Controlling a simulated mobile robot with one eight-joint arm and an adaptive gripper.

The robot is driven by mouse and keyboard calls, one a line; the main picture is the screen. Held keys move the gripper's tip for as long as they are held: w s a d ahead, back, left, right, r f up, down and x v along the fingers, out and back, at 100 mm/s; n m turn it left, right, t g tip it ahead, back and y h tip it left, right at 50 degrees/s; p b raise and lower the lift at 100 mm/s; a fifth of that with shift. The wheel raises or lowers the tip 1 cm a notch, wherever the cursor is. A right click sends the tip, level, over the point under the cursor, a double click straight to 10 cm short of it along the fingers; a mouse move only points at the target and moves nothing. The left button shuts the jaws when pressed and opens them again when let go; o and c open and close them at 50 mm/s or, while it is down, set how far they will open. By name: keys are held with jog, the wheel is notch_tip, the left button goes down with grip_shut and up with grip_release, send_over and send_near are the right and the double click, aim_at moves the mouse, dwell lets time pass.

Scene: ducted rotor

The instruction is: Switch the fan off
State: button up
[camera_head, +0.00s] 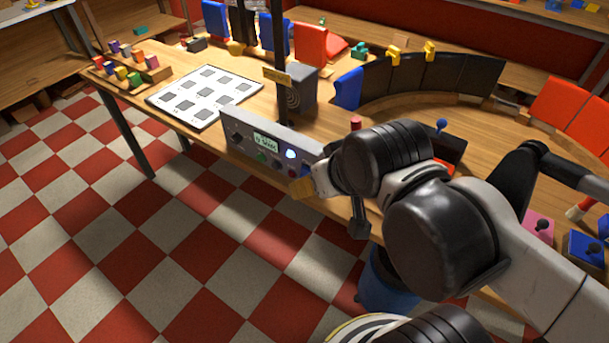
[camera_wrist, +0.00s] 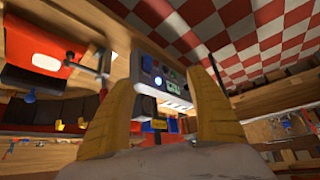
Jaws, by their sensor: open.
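A grey control panel (camera_head: 255,140) stands along the table's front edge. It has a green-lit display (camera_head: 265,142), a glowing blue-white button (camera_head: 291,154), a red button (camera_head: 293,173) and dark knobs. A grey box with a round ringed front (camera_head: 293,95) stands behind it; I cannot tell whether this is the fan. My gripper (camera_head: 303,186) is at the panel's right end, partly hidden by my wrist. In the wrist view its yellow fingers (camera_wrist: 162,78) are apart and empty, with the panel (camera_wrist: 143,65) beyond them and its glowing button (camera_wrist: 158,81) between them.
A dark post (camera_head: 280,60) rises behind the panel. A white board with grey squares (camera_head: 205,95) lies to the left. A joystick box (camera_head: 450,150) is near my arm. The checkered floor in front of the table is clear.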

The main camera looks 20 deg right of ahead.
grip_shut()
dwell(1.1)
